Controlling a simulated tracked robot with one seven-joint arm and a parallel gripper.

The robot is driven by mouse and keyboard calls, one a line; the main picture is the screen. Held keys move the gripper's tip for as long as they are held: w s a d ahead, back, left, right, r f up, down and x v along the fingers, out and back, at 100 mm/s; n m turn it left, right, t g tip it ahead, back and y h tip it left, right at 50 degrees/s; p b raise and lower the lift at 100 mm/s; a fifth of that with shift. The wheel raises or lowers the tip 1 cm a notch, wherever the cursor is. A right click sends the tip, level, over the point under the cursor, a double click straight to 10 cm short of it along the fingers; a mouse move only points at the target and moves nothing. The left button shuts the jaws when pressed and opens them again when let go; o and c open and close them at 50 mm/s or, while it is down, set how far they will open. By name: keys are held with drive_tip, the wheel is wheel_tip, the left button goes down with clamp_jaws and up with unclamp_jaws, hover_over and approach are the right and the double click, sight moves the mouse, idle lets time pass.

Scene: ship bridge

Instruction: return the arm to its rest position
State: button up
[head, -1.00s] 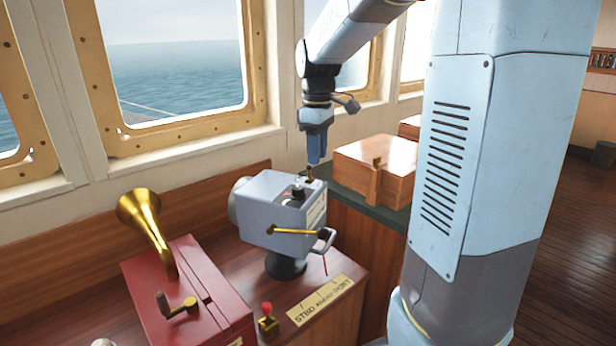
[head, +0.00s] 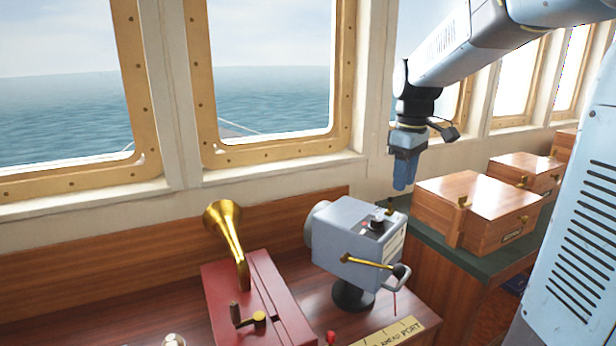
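My gripper (head: 404,186) hangs from my raised arm at the right in the head view, fingers pointing down. It is above and behind the grey lamp-like box (head: 357,238) with a brass lever, near the left end of the wooden boxes. A small brass piece shows just below the fingertips; I cannot tell whether they touch it. The fingers are seen edge-on, so their opening does not show.
A red box (head: 262,305) with a brass horn (head: 228,235) stands on the wooden console at the left. Wooden boxes (head: 480,205) sit on a green-topped cabinet (head: 470,262) at the right. Windows line the back. Air above the console is clear.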

drive_tip(key=s+a+m+t, duration=0.2)
drive_tip(key=s+m+t, duration=0.3)
drive_tip(key=s, duration=1.5)
drive_tip(key=m, duration=0.3)
drive_tip(key=shift+s+f+m, duration=0.3)
drive_tip(key=shift+s, duration=0.05)
